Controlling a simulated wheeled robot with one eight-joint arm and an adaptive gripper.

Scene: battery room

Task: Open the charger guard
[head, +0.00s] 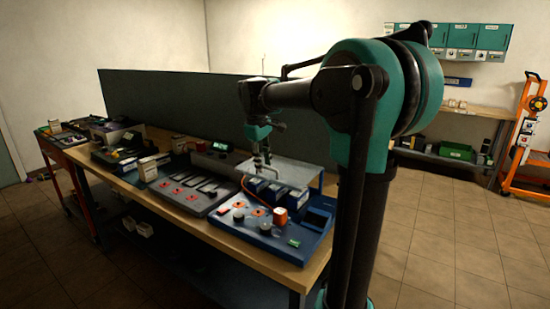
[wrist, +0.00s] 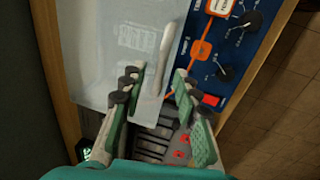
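The charger guard (head: 290,172) is a clear, pale panel over the blue charger board (head: 262,236) at the near end of the bench. In the wrist view the guard (wrist: 110,45) fills the upper left, with a pale bar handle (wrist: 165,48) along its right edge. My gripper (head: 262,160) points down at the guard's left side in the head view. In the wrist view my gripper (wrist: 157,80) is open, and the lower end of the handle shows between its fingers. I cannot tell whether either finger touches the handle.
The board has orange blocks (wrist: 201,51), dark knobs (wrist: 224,72) and a red switch (wrist: 211,100). A grey board (head: 192,190) lies to the left on the bench. A dark green partition (head: 170,105) stands along the bench's back. Floor to the right is open.

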